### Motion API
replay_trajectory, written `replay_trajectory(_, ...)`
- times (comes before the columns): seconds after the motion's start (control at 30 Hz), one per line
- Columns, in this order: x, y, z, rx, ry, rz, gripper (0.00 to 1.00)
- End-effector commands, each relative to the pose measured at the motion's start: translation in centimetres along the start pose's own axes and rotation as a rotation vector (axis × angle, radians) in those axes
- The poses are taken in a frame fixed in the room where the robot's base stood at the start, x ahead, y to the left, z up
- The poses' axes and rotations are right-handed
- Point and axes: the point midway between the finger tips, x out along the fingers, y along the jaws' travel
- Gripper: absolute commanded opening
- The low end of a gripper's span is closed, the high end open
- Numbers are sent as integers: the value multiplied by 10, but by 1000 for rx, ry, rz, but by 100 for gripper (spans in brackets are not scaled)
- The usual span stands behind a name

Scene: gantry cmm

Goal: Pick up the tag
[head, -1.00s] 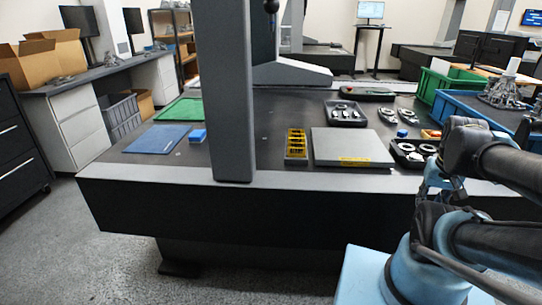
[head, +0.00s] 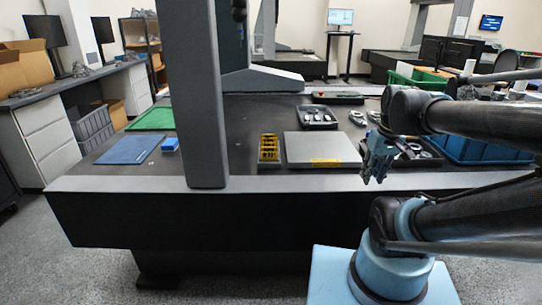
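I cannot make out for certain which thing is the tag. A yellow label with dark marks (head: 327,162) lies at the front edge of a flat grey plate (head: 318,146) on the dark machine table. A tiny pale spot (head: 151,163) lies near the blue mat, too small to identify. My gripper (head: 373,178) hangs fingers down by the table's front edge, to the right of the plate in the picture. Nothing is visibly held, and its finger opening is too small and dark to judge.
A yellow slotted rack (head: 269,148) stands left of the plate. A thick grey gantry column (head: 195,100) rises at the front edge. A blue block (head: 170,144), blue mat (head: 130,149) and green mat (head: 152,118) lie left. A black tray with parts (head: 317,116) sits behind.

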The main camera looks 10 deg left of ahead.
Motion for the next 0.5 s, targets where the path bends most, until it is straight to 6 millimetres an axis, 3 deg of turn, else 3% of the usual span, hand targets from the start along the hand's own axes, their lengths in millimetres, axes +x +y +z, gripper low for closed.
replay_trajectory(0.03, -9, -5, -18, -65, 0, -18, 28)
replay_trajectory(0.2, -32, -26, -70, -294, 4, -82, 28)
replay_trajectory(0.5, -58, -78, -162, -696, 32, -196, 28)
